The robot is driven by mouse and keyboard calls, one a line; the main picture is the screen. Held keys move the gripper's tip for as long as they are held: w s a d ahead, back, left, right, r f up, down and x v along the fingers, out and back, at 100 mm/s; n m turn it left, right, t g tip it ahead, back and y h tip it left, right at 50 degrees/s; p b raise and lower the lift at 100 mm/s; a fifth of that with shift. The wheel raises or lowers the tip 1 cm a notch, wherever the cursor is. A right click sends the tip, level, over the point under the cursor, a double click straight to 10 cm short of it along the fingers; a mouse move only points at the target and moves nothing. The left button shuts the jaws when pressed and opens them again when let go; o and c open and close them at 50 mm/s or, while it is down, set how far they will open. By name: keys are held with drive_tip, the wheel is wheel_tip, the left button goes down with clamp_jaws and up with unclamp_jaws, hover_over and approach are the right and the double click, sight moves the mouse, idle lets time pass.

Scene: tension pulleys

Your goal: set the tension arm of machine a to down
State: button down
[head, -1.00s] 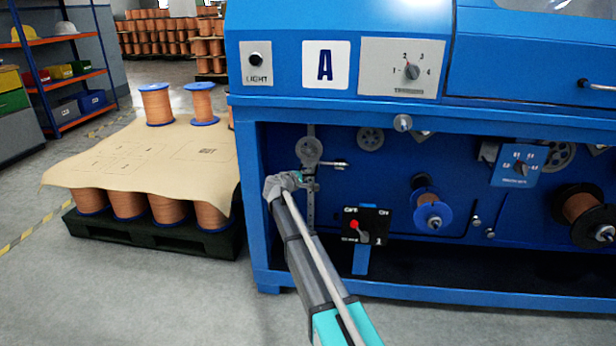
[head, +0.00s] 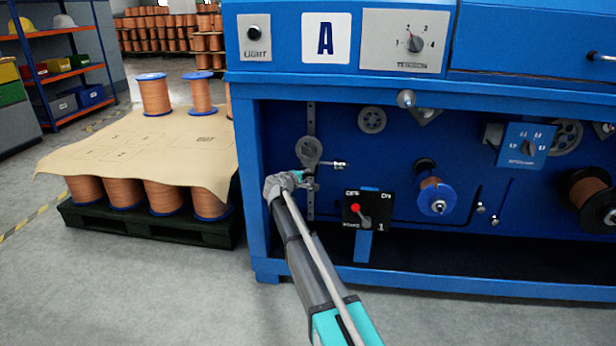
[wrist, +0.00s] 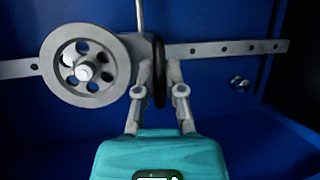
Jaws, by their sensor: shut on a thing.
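Machine A (head: 326,37) is the blue machine with the A plate. Its tension arm carries a grey pulley wheel (head: 309,151) in front of an upright perforated rail (head: 311,118) in the left bay. In the wrist view the spoked wheel (wrist: 85,72) is left of my gripper and the rail (wrist: 235,47) runs sideways. My gripper (head: 297,181) is just below the wheel. In the wrist view my gripper (wrist: 162,72) has its fingers on either side of a thin dark-edged part beside the wheel, shut on it. My fingers partly hide the grip.
A black switch box (head: 367,210) with a red light is right of my arm. A blue-rimmed spool (head: 437,200) is farther right. The machine's left post (head: 252,190) is close to my gripper. A pallet of copper spools (head: 150,232) stands to the left.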

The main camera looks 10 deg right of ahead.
drive_tip(key=shift+r, duration=0.1)
drive_tip(key=c, duration=0.7)
unclamp_jaws()
drive_tip(key=shift+a, duration=0.1)
drive_tip(key=f+v, duration=0.1)
drive_tip(key=v, duration=0.7)
drive_tip(key=f+v, duration=0.1)
drive_tip(key=v, duration=0.3)
drive_tip(key=shift+s+a+f, duration=0.25)
drive_tip(key=shift+s+a, duration=0.15)
drive_tip(key=shift+s, duration=0.1)
